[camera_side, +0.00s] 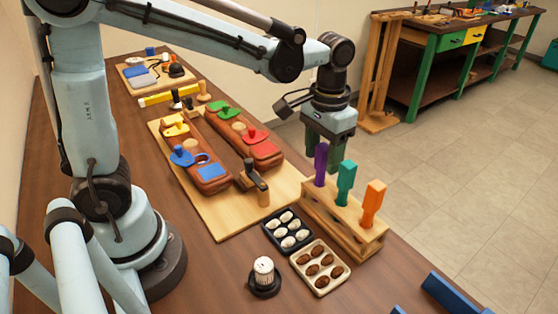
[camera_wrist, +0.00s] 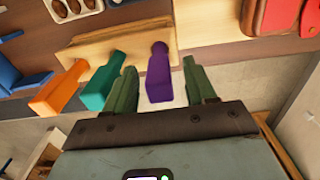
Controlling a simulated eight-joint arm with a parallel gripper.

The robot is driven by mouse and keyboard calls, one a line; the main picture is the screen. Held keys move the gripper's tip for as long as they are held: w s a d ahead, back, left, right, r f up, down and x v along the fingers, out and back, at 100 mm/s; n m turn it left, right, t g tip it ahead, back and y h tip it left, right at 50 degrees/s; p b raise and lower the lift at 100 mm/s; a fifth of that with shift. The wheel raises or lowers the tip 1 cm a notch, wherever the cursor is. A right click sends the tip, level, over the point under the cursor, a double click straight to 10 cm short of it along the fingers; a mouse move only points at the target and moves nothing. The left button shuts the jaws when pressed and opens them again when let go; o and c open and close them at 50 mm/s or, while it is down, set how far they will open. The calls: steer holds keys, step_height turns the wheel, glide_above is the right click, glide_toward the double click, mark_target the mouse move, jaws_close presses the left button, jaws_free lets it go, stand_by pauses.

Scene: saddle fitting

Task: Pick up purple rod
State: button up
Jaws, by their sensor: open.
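The purple rod (camera_side: 320,164) stands upright in the left end of a wooden holder (camera_side: 348,232). In the wrist view the purple rod (camera_wrist: 160,77) shows between the two open green fingers of my gripper (camera_wrist: 163,88), with a gap on each side. The fingers hold nothing. The rod's lower end is hidden in the holder. A teal rod (camera_side: 345,182) and an orange rod (camera_side: 372,203) stand in the same holder, to the right of the purple one.
A black tray of white pieces (camera_side: 287,231) and a pale tray of brown pieces (camera_side: 320,266) lie left of the holder. A wooden board (camera_side: 240,222) carries brown fixtures with coloured parts. A white-capped black piece (camera_side: 264,278) stands in front. The table edge runs right of the holder.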

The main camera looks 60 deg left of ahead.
steer(key=shift+f, duration=0.5)
steer(key=shift+c, duration=0.4)
jaws_close()
steer(key=shift+r, duration=0.1)
steer(key=shift+r, duration=4.9)
